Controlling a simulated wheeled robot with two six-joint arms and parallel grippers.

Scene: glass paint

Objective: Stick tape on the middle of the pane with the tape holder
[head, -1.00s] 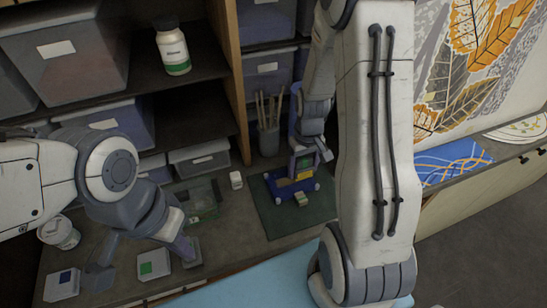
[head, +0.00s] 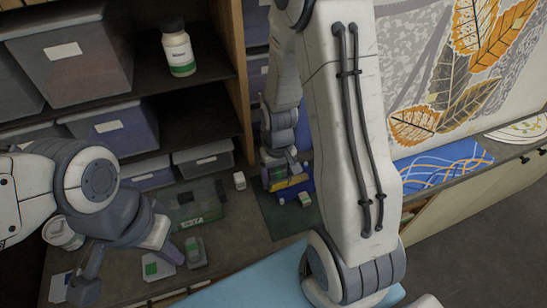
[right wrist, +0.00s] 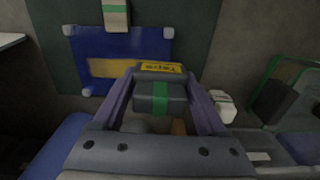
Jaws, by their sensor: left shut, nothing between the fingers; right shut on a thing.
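My right gripper (right wrist: 160,98) is shut on the tape holder (right wrist: 158,95), a dark block with a green band and a yellow "Tape" label. The holder is close to a blue pane-like piece (right wrist: 135,48) with pale corner pieces and a yellow-brown band. I cannot tell whether they touch. In the head view, the blue piece (head: 306,186) is partly hidden by my right gripper (head: 285,172). My left gripper (head: 173,254) is shut and empty, low over the counter at the left.
A dark green mat (head: 273,214) lies under the blue piece. A small green-banded block (head: 306,199) is on it. A white block (head: 239,180) and a green-edged clear box (head: 195,204) stand to the left. Shelved bins (head: 114,128) are behind. A blue patterned panel (head: 443,162) is right.

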